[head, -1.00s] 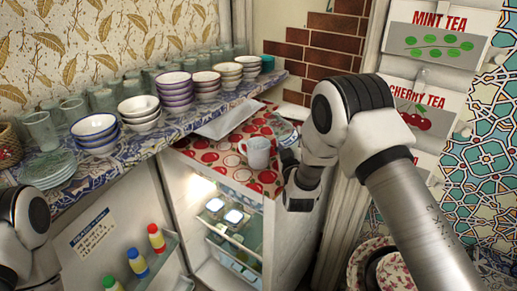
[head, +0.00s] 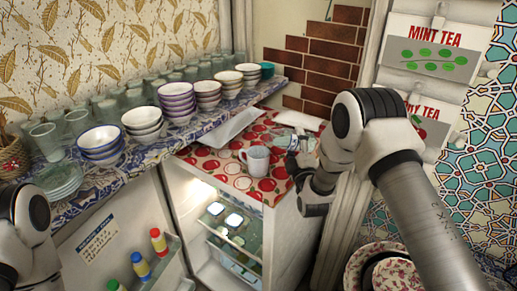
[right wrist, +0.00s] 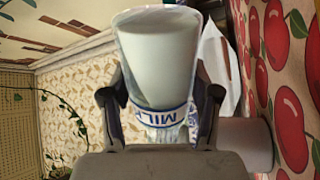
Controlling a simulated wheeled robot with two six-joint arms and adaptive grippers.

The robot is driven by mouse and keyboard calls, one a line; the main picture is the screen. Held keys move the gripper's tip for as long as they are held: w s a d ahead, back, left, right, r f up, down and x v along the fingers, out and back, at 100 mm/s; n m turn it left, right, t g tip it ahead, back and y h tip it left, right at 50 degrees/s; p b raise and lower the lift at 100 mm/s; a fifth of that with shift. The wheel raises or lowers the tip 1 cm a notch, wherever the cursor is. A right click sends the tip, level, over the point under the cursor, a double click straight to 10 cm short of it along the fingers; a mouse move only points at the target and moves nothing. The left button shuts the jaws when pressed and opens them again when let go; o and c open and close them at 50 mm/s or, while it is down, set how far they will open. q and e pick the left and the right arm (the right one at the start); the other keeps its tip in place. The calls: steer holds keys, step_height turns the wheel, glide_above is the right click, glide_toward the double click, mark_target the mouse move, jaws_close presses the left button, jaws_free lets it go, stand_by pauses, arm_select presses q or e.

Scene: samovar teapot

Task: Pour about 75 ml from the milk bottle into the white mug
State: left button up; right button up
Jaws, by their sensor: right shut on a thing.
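The white mug (head: 257,160) stands upright on the red-and-white patterned top above the fridge, its handle to the left in the head view. My right gripper (head: 300,160) is right of the mug, shut on the milk bottle (head: 293,144). The bottle also shows in the right wrist view (right wrist: 160,55), clear, with white milk inside and an upside-down MILK label between the fingers. It appears tilted; its mouth is not clear, and I see no stream. A pale rounded shape beside the fingers there may be the mug. My left arm shows at the lower left; its gripper is out of view.
A white tray (head: 229,128) lies behind the mug. Stacked bowls (head: 100,145), glasses and plates (head: 60,181) fill the blue-patterned shelf to the left. The fridge below stands open, with small bottles (head: 158,241) in its door. A wall is close behind my right arm.

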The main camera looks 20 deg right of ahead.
steer(key=shift+w+a+r+n, duration=0.1)
steer(key=shift+w+a+n, duration=0.05)
steer(key=shift+n, duration=0.15)
steer(key=shift+r, duration=0.1)
steer(key=shift+a+r+n+y, duration=0.3)
steer(key=shift+r+n, duration=0.15)
steer(key=shift+n, duration=0.35)
steer(key=shift+r, duration=0.2)
steer(key=shift+d+r+n, duration=0.15)
steer(key=shift+d+n, duration=0.35)
steer(key=shift+d, duration=0.05)
steer(key=shift+a+r+n+y+p, duration=0.1)
steer(key=shift+r+n+y+p, duration=0.45)
steer(key=shift+n, duration=0.25)
stand_by(1.3)
steer(key=shift+f, duration=0.15)
